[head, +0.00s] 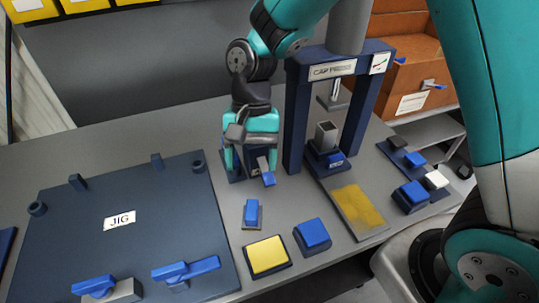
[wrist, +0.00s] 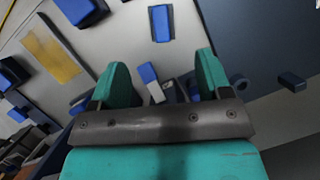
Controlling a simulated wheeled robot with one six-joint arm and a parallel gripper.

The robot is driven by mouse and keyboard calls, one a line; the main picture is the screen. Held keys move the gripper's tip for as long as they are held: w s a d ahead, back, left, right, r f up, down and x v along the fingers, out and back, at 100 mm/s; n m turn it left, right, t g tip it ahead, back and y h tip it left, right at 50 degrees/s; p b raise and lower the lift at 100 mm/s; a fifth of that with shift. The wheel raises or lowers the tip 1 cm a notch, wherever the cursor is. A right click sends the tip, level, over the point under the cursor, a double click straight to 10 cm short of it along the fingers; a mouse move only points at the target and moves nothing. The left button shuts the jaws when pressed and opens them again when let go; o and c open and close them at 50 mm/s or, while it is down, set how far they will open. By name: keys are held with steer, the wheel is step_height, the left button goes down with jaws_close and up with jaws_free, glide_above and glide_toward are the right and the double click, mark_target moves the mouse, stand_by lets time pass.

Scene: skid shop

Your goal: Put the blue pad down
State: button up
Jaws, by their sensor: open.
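A squarish blue pad (head: 312,233) sits on a dark base on the bench, right of a yellow pad (head: 267,255). A smaller blue block (head: 251,212) lies on a grey plate behind them and also shows in the wrist view (wrist: 161,23). I cannot tell for sure which blue piece the task names. My gripper (head: 250,163) points down, open, left of the press, over a small dark stand with a blue-tipped piece (head: 267,178). In the wrist view a blue and white piece (wrist: 151,82) shows between the fingers, apart from them; nothing is visibly gripped.
The cap press (head: 296,110) stands close on the right, a yellow-topped plate (head: 357,209) before it. A dark jig board (head: 75,225) with pegs and blue-handled clamps fills the left. More blue and white blocks (head: 410,197) stand at the right. Bare grey bench (head: 190,118) lies behind.

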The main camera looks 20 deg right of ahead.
steer(key=s+d+r+n+t+y, duration=0.2)
steer(key=s+d+r+n+t, duration=0.2)
steer(key=s+r+n, duration=0.7)
steer(key=s+r, duration=0.2)
steer(key=s, duration=0.1)
steer(key=shift+r, duration=0.15)
steer(key=shift+s+r, duration=0.1)
stand_by(0.3)
